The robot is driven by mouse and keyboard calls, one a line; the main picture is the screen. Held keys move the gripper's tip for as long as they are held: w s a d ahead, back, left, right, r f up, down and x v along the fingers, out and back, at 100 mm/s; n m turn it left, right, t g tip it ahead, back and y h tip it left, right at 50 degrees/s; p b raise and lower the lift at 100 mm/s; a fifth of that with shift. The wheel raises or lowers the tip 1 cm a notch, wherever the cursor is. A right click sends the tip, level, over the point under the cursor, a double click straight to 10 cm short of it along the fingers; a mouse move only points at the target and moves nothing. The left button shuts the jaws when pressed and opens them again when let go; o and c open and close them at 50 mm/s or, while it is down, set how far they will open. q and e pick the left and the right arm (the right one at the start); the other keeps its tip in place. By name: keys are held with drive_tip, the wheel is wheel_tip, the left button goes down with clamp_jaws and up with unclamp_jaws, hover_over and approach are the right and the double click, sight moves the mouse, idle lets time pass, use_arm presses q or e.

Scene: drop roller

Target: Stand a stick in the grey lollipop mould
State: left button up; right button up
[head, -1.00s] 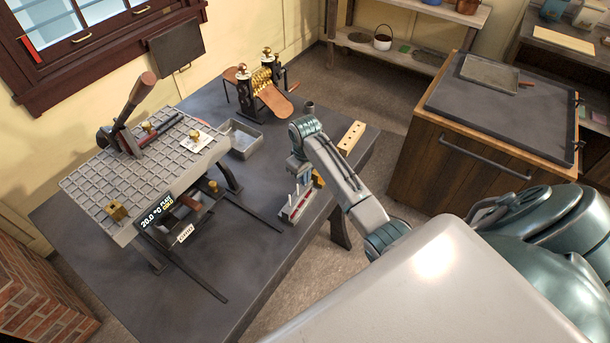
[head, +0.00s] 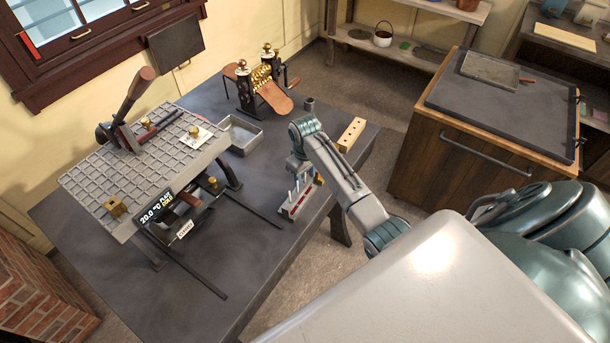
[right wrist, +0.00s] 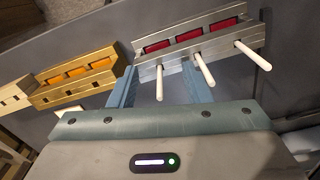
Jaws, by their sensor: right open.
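The grey lollipop mould (head: 290,209) stands on the dark table beneath my right gripper. In the right wrist view the grey mould (right wrist: 225,46) shows red fillings and three pale sticks standing up from it: a left stick (right wrist: 159,84), a middle stick (right wrist: 204,69) and a right stick (right wrist: 254,56). My right gripper (right wrist: 160,72) is open. Its blue fingers lie either side of the left stick, seemingly without touching it; the right finger shows close to the middle stick. In the head view the right gripper (head: 299,168) is above the mould. My left gripper is out of view.
A brass-coloured mould (right wrist: 80,83) with orange fillings stands beside the grey one. A pale block with holes (head: 351,134) and a small dark cup (head: 309,103) are behind. A roller machine (head: 262,82), metal tray (head: 243,136) and raised grid (head: 110,170) occupy the table's far and left parts.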

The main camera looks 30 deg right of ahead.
drive_tip(key=shift+r, duration=0.15)
idle(0.5)
drive_tip(key=shift+r+p, duration=0.9)
drive_tip(key=shift+p, duration=0.05)
drive_tip(key=shift+r, duration=0.15)
drive_tip(key=shift+r, duration=0.85)
drive_tip(key=shift+r, duration=0.15)
drive_tip(key=shift+r, duration=0.85)
drive_tip(key=shift+r, duration=0.1)
drive_tip(key=shift+r, duration=2.4)
